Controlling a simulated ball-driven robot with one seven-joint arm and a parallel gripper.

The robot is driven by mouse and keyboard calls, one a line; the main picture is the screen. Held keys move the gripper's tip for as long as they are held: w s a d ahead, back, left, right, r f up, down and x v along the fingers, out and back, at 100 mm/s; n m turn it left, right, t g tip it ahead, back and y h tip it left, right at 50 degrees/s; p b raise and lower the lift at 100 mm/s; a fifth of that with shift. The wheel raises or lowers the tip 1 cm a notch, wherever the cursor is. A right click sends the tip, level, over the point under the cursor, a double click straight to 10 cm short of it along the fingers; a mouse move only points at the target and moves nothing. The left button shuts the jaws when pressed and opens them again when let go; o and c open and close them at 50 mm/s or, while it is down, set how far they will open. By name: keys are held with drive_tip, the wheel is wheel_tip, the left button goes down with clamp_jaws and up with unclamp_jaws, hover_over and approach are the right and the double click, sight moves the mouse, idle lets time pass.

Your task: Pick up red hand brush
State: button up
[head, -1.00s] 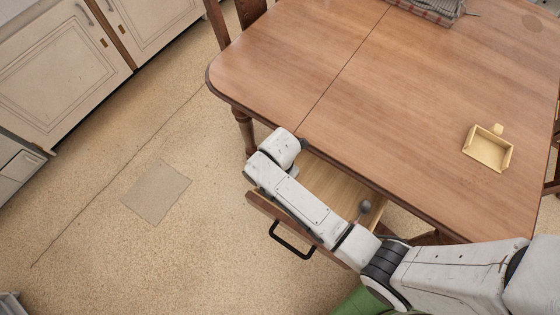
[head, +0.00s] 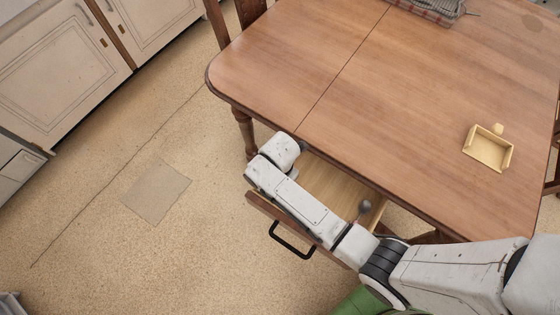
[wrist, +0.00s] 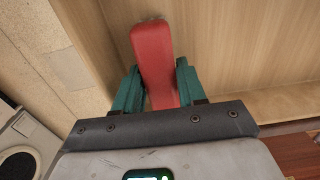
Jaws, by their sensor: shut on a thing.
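The red hand brush (wrist: 153,55) shows in the wrist view as a long red handle with a rounded end. My gripper (wrist: 154,88) is shut on it, with one teal finger on each side. The brush lies over the wooden floor of the open drawer (head: 327,185); I cannot tell whether it touches the drawer floor. The rest of the brush is hidden behind the gripper body. In the head view my arm covers the gripper and the brush.
The drawer front with its black handle (head: 291,241) sticks out below the wooden table (head: 420,90). A small grey round-ended object (head: 364,207) shows in the drawer. A yellow dustpan-like tray (head: 488,150) and a wire rack (head: 432,8) are on the table.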

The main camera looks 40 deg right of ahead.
wheel_tip(320, 180, up, 10)
drive_tip(key=shift+p, duration=0.35)
